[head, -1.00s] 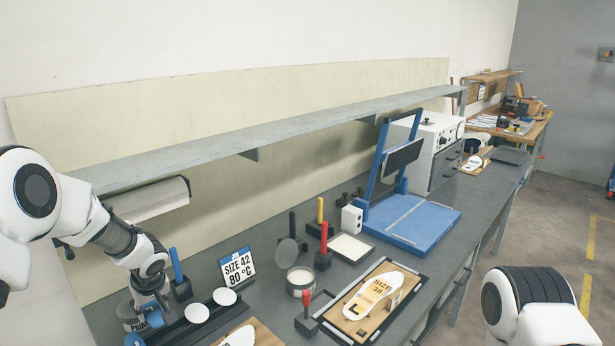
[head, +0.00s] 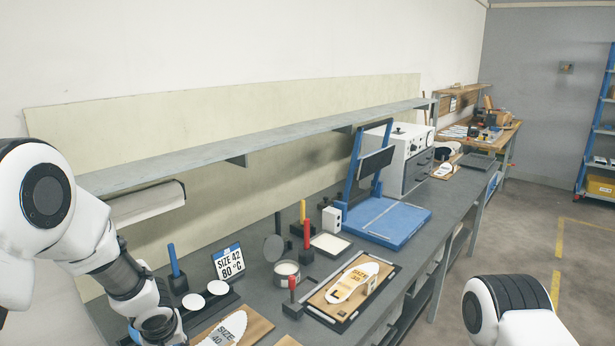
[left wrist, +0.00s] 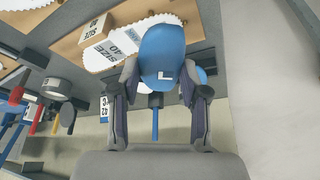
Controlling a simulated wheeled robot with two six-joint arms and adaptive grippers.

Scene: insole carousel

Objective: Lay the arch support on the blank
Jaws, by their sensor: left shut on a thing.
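The blue arch support (left wrist: 162,50), marked with an L, is held in my left gripper (left wrist: 160,88), which is shut on it between the two fingers in the left wrist view. A white blank with a toothed edge (left wrist: 98,60), marked size 40, lies on a wooden board behind the support in that view. The support overlaps the blank in the picture; I cannot tell whether they touch. The size 40 blank also shows in the head view (head: 222,328), at the bottom edge. My left gripper is out of the head view. My right gripper is in no view.
A size 38 insole (head: 350,283) lies on a board to the right. A SIZE 42 sign (head: 229,262), a round tin (head: 286,273) and several upright coloured handles stand nearby. A blue press (head: 388,222) and a white oven (head: 410,145) stand farther along the bench.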

